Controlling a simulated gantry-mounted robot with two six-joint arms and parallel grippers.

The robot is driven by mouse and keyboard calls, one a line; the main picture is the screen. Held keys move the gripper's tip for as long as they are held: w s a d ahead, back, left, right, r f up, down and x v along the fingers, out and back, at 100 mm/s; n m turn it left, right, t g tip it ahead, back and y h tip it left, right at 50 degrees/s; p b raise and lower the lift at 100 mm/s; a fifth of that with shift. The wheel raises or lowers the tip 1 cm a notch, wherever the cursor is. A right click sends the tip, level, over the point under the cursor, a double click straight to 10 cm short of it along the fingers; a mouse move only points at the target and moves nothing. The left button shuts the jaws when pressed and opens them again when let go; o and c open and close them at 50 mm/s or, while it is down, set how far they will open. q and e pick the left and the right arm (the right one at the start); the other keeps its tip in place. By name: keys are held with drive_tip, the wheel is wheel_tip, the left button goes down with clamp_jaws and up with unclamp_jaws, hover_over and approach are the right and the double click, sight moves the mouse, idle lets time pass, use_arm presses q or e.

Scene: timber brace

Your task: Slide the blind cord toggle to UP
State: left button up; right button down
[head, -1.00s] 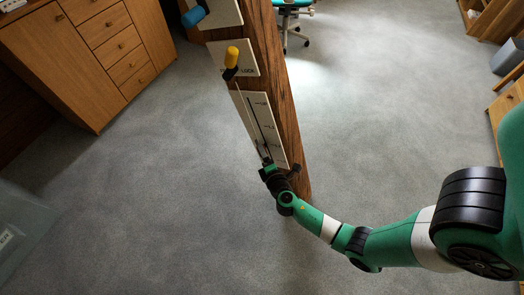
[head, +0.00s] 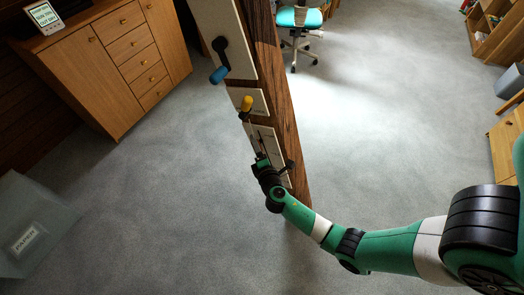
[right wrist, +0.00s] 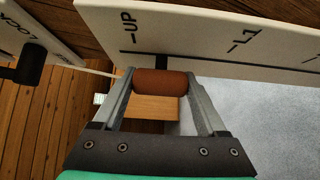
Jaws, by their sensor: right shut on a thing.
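The cord toggle, a red-brown cylinder (right wrist: 160,83), sits between the two fingers of my right gripper (right wrist: 162,92) in the right wrist view. My right gripper is shut on it. Its dark stem meets the white slider panel (right wrist: 215,28) a little to the L1 side of the UP mark (right wrist: 128,20). The L1 mark (right wrist: 245,40) is farther right. In the head view my right gripper (head: 262,160) is at the panel (head: 265,137) on the timber post, and the toggle is hidden there. My left gripper is not in view.
Above the panel on the post (head: 270,60) are a yellow-tipped lever (head: 246,103) on a LOCK plate and a blue-handled crank (head: 218,75). A wooden cabinet (head: 105,60) and a PAPER bin (head: 30,235) stand left. The carpet around the post is clear.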

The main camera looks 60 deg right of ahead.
drive_tip(key=r, duration=0.1)
drive_tip(key=w+r+p, duration=0.1)
drive_tip(key=r, duration=0.1)
drive_tip(key=shift+r, duration=0.2)
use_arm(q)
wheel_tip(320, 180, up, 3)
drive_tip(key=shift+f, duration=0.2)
use_arm(e)
drive_tip(key=shift+w+r, duration=0.1)
drive_tip(key=shift+r, duration=0.1)
unclamp_jaws()
drive_tip(key=shift+s+a+p, duration=0.1)
drive_tip(key=shift+s+p, duration=0.1)
drive_tip(key=shift+p, duration=0.1)
use_arm(q)
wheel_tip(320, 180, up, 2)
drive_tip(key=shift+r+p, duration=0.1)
drive_tip(key=shift+p, duration=0.9)
use_arm(e)
drive_tip(key=v, duration=1.1)
drive_tip(key=shift+a, duration=0.1)
